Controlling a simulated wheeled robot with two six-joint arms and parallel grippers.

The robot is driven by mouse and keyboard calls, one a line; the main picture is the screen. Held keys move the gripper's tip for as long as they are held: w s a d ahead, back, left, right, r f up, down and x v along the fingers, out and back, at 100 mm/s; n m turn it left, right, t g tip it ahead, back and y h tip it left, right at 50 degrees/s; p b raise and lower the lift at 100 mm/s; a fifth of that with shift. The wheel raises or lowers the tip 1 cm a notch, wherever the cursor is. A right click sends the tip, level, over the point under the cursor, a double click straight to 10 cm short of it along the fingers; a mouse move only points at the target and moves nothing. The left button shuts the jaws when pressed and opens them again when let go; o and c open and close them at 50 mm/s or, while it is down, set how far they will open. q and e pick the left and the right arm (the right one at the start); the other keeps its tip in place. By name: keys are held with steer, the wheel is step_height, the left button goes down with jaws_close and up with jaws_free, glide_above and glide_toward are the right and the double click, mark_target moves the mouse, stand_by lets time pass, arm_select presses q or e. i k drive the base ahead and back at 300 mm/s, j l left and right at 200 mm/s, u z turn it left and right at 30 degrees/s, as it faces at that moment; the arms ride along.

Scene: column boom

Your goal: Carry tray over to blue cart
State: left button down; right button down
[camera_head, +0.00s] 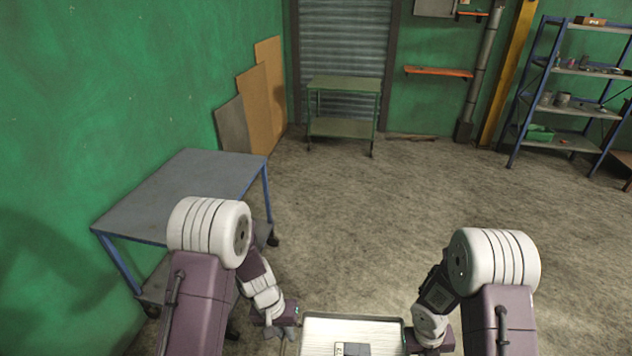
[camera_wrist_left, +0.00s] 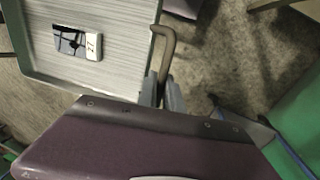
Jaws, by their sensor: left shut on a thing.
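The tray (camera_head: 318,328) is light and ribbed with a raised rim, and sits low between my two arms at the bottom of the head view. It fills the upper left of the left wrist view (camera_wrist_left: 120,62). My left gripper (camera_head: 284,334) is shut on the tray's curved handle (camera_wrist_left: 167,40), at its left side in the head view. My right gripper (camera_head: 428,344) is at the tray's right side; its fingers are hidden. A dark and white block (camera_wrist_left: 78,42) lies on the tray. The blue cart (camera_head: 185,180), with grey top and blue legs, stands left, its top bare.
A green cart (camera_head: 343,88) stands at the back before a shutter. Boards (camera_head: 262,95) lean on the left wall. A blue shelf rack (camera_head: 580,75) stands at the right. The middle floor (camera_head: 380,200) is clear.

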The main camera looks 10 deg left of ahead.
mark_target(217, 190)
steer(key=i+u, duration=0.25)
steer(key=i, duration=1.5)
steer(key=i+l+u, duration=0.15)
steer(key=i+u, duration=0.35)
steer(key=i+l+u, duration=0.45)
steer(key=i+j+u, duration=0.1)
steer(key=i+u, duration=0.45)
steer(key=u, duration=0.3)
steer(key=i+l+u, duration=0.1)
steer(key=i+u, duration=0.3)
steer(key=i+l+u, duration=0.15)
steer(key=u, duration=0.3)
